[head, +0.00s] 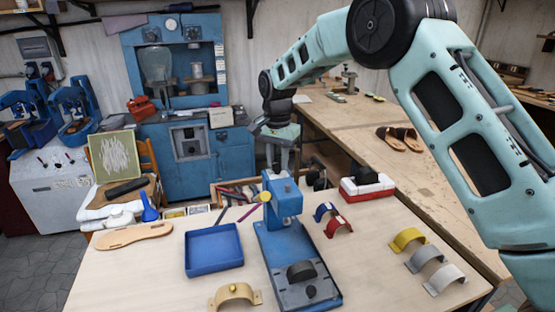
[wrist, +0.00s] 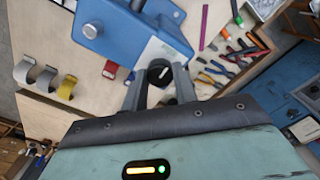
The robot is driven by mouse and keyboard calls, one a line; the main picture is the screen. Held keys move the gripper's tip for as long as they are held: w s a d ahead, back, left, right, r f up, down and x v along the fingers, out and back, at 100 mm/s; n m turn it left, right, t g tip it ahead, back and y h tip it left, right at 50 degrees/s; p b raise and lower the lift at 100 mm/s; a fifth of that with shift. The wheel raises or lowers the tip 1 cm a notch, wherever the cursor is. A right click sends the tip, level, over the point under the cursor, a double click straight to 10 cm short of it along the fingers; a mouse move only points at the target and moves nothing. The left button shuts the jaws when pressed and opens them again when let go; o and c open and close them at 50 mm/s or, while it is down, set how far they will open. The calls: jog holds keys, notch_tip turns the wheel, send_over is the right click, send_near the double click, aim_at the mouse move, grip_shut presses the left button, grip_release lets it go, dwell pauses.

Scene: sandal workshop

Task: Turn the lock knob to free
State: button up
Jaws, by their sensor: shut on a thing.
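A blue press (head: 283,200) stands on a blue base plate at the front middle of the table, and its body also fills the top of the wrist view (wrist: 110,28). A dark round knob (wrist: 159,70) with a white pointer line sits at the press's edge. My gripper (wrist: 161,80) has one finger on each side of this knob and is shut on it. In the head view my gripper (head: 280,160) reaches down behind the top of the press, and the knob is hidden there.
A blue tray (head: 214,250) lies left of the press. Coloured curved pieces (head: 408,238) stand to the right, and a tan one (head: 234,296) in front. Several hand tools (wrist: 215,70) lie behind the press. A red and white box (head: 366,187) stands right of it.

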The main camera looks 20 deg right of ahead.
aim_at(277, 163)
jog(key=shift+r, duration=0.15)
jog(key=o, duration=1)
jog(key=shift+c, duration=0.2)
notch_tip(277, 163, up, 17)
jog(key=b, duration=0.3)
jog(key=shift+r, duration=0.15)
